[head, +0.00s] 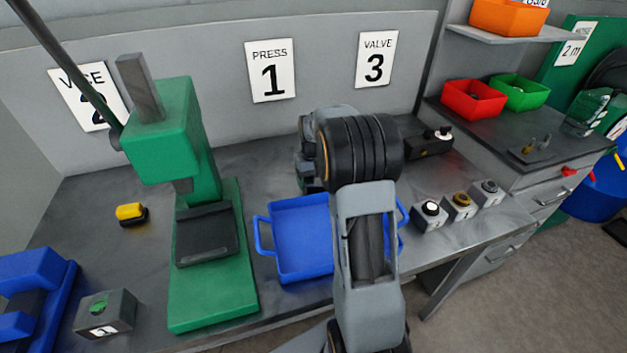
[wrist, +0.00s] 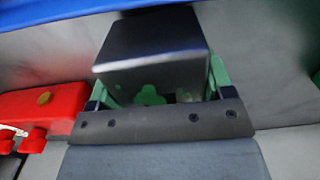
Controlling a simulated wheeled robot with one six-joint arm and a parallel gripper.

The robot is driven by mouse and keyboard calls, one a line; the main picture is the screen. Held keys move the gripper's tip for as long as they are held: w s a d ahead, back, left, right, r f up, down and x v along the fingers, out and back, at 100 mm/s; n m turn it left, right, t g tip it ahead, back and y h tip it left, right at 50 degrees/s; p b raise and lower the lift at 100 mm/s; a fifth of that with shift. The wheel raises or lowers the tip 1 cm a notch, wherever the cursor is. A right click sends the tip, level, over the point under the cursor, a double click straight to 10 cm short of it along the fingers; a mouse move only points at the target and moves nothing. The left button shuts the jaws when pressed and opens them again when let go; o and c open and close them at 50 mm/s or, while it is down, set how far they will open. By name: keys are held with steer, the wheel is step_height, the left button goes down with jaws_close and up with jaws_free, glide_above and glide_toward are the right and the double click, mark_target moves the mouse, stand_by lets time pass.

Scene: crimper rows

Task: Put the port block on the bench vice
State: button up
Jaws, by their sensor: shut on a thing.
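A dark, box-shaped block (wrist: 150,55), apparently the port block, is between the green fingers of my gripper (wrist: 162,88) in the wrist view. My gripper is shut on it. Some green shows at the block's lower face. In the head view my arm hides the gripper and the block. The bench vice (head: 38,290) appears to be the blue body at the far left of the bench, partly cut off by the picture edge, well left of my arm. Its sign (head: 88,98) with a 2 hangs behind, partly covered by the press lever.
The green press (head: 165,150) stands between my arm and the vice. A grey box (head: 105,312) marked 2 sits beside the vice. A blue tray (head: 300,240) lies by my arm. A yellow-and-black item (head: 131,213) lies left of the press. A red object (wrist: 40,110) shows in the wrist view.

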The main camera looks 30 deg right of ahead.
steer(key=shift+f, duration=0.15)
steer(key=shift+f, duration=0.1)
steer(key=o, duration=1.3)
steer(key=shift+f, duration=0.15)
steer(key=shift+c, duration=0.2)
steer(key=o, duration=0.5)
steer(key=shift+c, duration=0.2)
